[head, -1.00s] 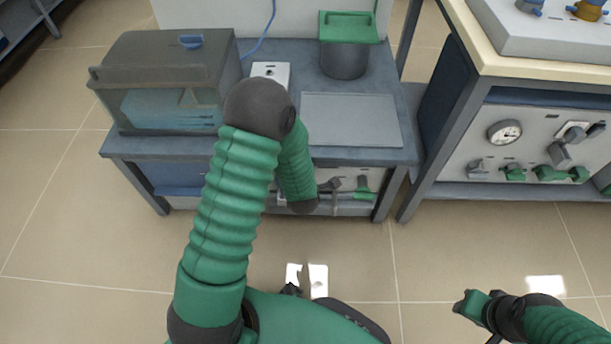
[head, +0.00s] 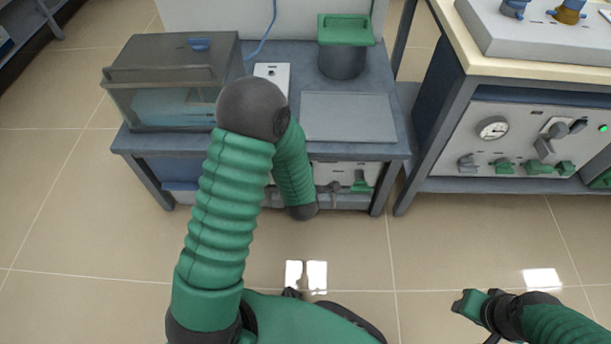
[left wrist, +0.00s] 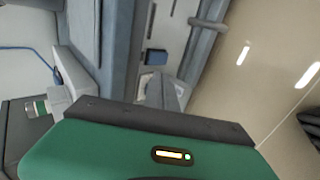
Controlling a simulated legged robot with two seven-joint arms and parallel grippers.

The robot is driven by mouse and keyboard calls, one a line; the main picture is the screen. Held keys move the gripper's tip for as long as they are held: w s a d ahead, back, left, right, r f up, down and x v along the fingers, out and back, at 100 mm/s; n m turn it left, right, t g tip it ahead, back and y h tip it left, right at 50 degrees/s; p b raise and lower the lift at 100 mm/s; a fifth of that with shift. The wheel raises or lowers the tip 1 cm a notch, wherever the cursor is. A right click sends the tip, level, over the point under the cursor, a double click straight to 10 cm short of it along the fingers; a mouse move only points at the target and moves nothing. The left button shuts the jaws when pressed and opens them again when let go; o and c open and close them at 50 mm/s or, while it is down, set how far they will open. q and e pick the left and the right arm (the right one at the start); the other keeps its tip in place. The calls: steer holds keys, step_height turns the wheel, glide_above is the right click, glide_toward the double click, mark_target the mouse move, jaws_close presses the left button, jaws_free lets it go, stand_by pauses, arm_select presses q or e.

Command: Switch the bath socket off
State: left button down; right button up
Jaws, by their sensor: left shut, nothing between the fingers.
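The water bath (head: 170,85), a clear lidded tank with a blue knob, stands on the left of the grey-blue bench. A small white box (head: 272,72) with a dark mark stands beside it; I cannot tell whether this is the bath socket. My left arm reaches down past the bench front, and its gripper is hidden in the head view. In the left wrist view my left gripper's grey fingers (left wrist: 161,90) are shut and empty, near a small blue part (left wrist: 155,57) on the bench front. My right gripper (head: 464,303) is low at right, away from the bench; its jaws are unclear.
A green-topped pot (head: 343,60) and a flat grey plate (head: 348,117) are on the bench. Below is a panel with a green handle (head: 361,181). At right stands a cabinet with a gauge (head: 492,128) and several handles. The floor in front is clear.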

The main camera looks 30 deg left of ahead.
arm_select(q)
steer(key=v, duration=0.1)
steer(key=p+v, duration=0.1)
steer(key=v, duration=0.3)
steer(key=shift+w+a+r+p, duration=0.15)
steer(key=shift+w+r+p, duration=0.2)
steer(key=shift+w+p, duration=0.05)
